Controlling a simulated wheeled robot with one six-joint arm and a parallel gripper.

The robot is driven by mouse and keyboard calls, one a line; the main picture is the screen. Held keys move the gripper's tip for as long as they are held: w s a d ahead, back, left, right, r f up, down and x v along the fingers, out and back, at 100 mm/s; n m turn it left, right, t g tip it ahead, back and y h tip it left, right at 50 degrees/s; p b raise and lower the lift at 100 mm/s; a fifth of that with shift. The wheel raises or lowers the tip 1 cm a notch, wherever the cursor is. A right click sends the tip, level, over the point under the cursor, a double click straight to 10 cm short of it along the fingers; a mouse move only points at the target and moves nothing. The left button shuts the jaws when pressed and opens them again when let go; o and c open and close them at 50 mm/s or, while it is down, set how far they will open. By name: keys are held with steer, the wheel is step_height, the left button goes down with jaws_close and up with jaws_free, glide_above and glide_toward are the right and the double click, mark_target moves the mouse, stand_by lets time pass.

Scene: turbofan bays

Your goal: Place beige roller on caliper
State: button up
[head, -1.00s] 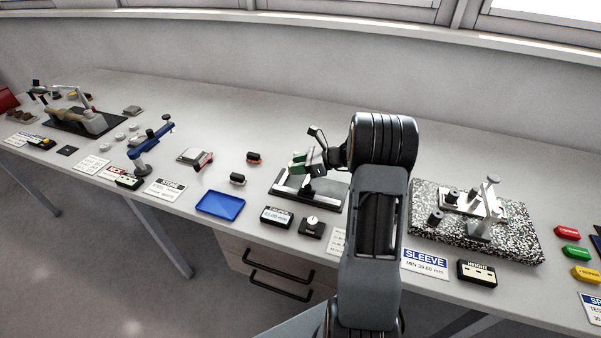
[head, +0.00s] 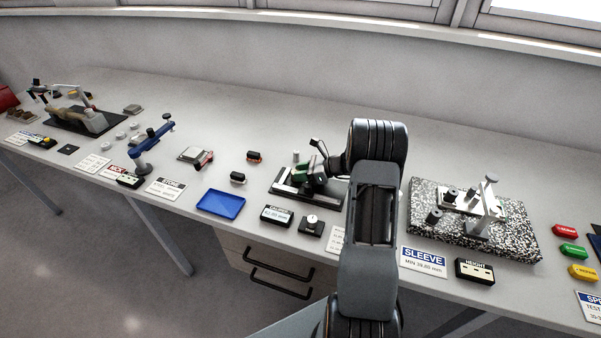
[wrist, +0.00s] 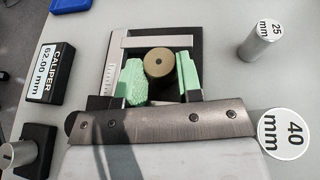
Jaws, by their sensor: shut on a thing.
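The beige roller (wrist: 159,62) shows end-on in the wrist view, between the two green finger pads. My gripper (wrist: 160,76) is shut on it. The caliper (wrist: 158,41), a steel frame and scale on a dark base, lies beneath and around the roller in that view. I cannot tell whether the roller touches it. In the head view my gripper (head: 312,174) is low over the caliper (head: 289,189), and the arm hides its right part. The roller is not clear in the head view.
A caliper readout (wrist: 50,73) showing 62.00 mm stands left of the caliper. A 25 mm cylinder (wrist: 259,42) and a 40 mm one (wrist: 284,134) stand to the right. A blue tray (head: 220,204) lies left, and a speckled granite plate (head: 515,235) lies right.

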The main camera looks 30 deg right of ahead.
steer(key=o, duration=1)
steer(key=shift+f, duration=0.15)
steer(key=shift+r, duration=0.35)
steer(key=b+v, duration=0.1)
steer(key=v, duration=1)
steer(key=shift+s+d, duration=0.1)
steer(key=shift+s, duration=0.05)
steer(key=s+a+r+n+g+h, duration=0.2)
steer(key=s+a+r+n+g, duration=0.1)
steer(key=a+n, duration=0.4)
steer(key=s+a+r+n+g+h, duration=0.2)
steer(key=s+a+r+n+g, duration=0.15)
steer(key=a, duration=0.45)
steer(key=shift+s+a+r+n+t+h, duration=0.4)
steer(key=shift+s+a+n+h, duration=0.8)
steer(key=shift+s+n, duration=1.1)
steer(key=shift+s+a+r+n+t+h, duration=0.35)
steer(key=shift+s+a+n+h, duration=0.85)
steer(key=shift+s+n, duration=1.05)
steer(key=shift+s+a+r+n+t+h, duration=0.4)
steer(key=shift+s+a+n+h, duration=1)
steer(key=shift+n, duration=1.5)
